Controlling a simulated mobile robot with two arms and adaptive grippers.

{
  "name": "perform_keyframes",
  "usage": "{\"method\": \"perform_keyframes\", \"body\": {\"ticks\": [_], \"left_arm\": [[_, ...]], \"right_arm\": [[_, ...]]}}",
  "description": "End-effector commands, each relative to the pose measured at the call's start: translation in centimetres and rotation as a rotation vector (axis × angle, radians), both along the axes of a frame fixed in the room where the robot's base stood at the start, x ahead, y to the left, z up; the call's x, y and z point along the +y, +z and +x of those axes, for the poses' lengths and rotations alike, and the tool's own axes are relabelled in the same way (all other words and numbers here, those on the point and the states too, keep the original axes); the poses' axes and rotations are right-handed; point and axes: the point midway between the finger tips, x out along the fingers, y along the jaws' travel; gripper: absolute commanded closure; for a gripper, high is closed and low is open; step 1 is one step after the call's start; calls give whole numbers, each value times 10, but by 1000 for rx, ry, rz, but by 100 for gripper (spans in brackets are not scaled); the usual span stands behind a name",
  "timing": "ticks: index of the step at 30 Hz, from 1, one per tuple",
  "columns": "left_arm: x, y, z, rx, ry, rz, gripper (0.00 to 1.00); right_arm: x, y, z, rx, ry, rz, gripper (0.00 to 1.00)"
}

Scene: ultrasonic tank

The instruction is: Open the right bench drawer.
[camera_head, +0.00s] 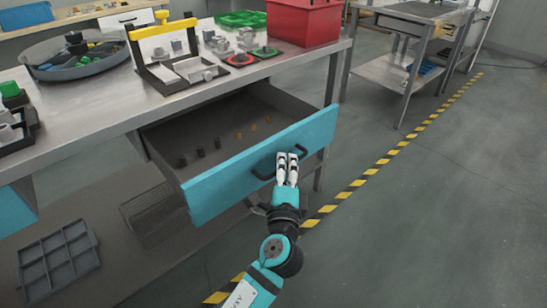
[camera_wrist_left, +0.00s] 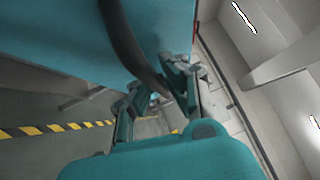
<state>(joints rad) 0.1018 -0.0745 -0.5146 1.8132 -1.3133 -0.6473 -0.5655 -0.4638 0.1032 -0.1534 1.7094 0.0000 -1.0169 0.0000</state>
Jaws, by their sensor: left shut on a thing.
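The right bench drawer (camera_head: 215,182) has a teal front and is pulled well out from under the bench. Several small dark and orange-yellow parts stand in rows on its floor. My left gripper (camera_head: 288,158) is shut on the drawer's dark handle (camera_head: 263,172), near the handle's right part. In the left wrist view the dark curved handle (camera_wrist_left: 128,45) passes between the fingers of the gripper (camera_wrist_left: 155,95), close to the teal drawer front (camera_wrist_left: 55,30). The fingers hide part of the handle. My right gripper does not show.
The bench top (camera_head: 100,118) carries a round grey bowl (camera_head: 80,60), a yellow-handled carrier (camera_head: 165,55), a red bin (camera_head: 303,20) and green trays. A grey divided tray (camera_head: 58,262) lies below at the left. The floor to the right (camera_head: 440,200) is clear, with yellow-black tape.

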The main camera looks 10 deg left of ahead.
Motion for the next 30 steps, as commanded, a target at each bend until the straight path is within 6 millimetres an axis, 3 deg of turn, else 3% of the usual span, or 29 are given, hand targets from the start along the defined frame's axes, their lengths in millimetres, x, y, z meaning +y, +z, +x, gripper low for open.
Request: {"method": "perform_keyframes", "body": {"ticks": [1, 17, 18, 23, 30], "left_arm": [[-2, -7, -3, 13, 5, 4, 100], [-6, -8, -7, 16, 8, 6, 100], [-6, -8, -7, 16, 8, 5, 86], [-7, -6, -7, 12, 6, 4, 66], [-8, -3, -7, 6, 3, 2, 66]], "right_arm": [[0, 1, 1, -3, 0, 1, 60], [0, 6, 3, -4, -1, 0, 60], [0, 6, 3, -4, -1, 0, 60], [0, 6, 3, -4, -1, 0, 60], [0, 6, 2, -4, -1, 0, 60]]}}
